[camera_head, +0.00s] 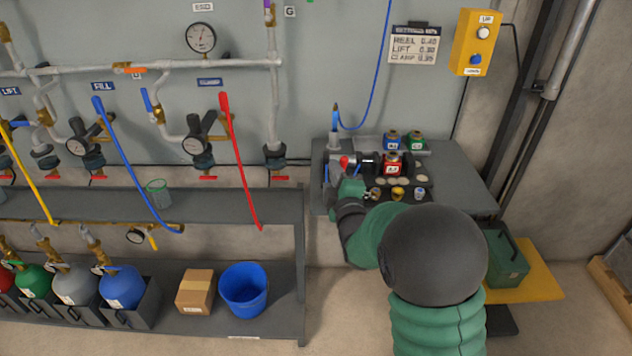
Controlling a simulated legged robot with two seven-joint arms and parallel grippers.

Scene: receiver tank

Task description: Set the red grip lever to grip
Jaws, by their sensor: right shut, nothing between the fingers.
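A small red lever end (344,161) shows on the grey fixture (336,150) at the left of the workbench at the back right. I take it for the red grip lever; its setting is too small to tell. My right arm comes in from the lower right, and my right gripper (347,184) is just below and in front of the red lever, shut and empty. Whether it touches the lever I cannot tell. The hand hides the lower front of the fixture. My left gripper is not in view.
The workbench (465,180) carries a red canister (392,164), blue and green canisters behind it and several small cups. A blue hose (381,60) runs up from the fixture. A long red hanging handle (240,160) and the pipe rack stand to the left.

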